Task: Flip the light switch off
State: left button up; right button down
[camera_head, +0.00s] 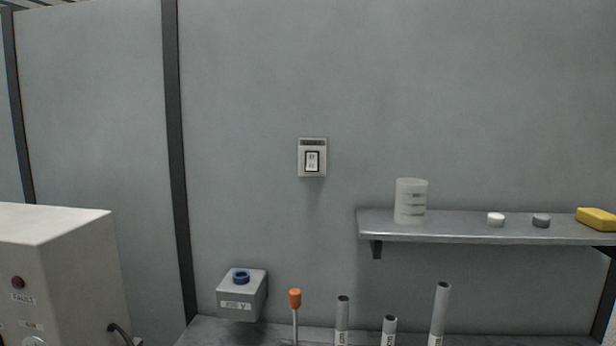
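The light switch (312,160) is a white rocker in a small light-grey plate (312,142) on the grey wall, near the middle of the head view. A dark label strip runs across the top of the plate. The rocker has small marks that are too small to read, and I cannot tell which way it is set. Nothing covers the switch. Neither of my grippers shows in the head view.
A wall shelf (480,236) at right holds a translucent beaker (411,202), two small caps and a yellow block (597,218). Below stand a grey box with a blue ring (240,277), an orange-topped rod (295,299) and several grey tubes. A cabinet (70,260) stands at left.

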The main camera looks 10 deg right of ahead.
aim_at(312, 157)
jog(key=l+z, duration=0.1)
jog(key=l, duration=0.55)
jog(key=k+z, duration=0.1)
jog(key=z, duration=0.85)
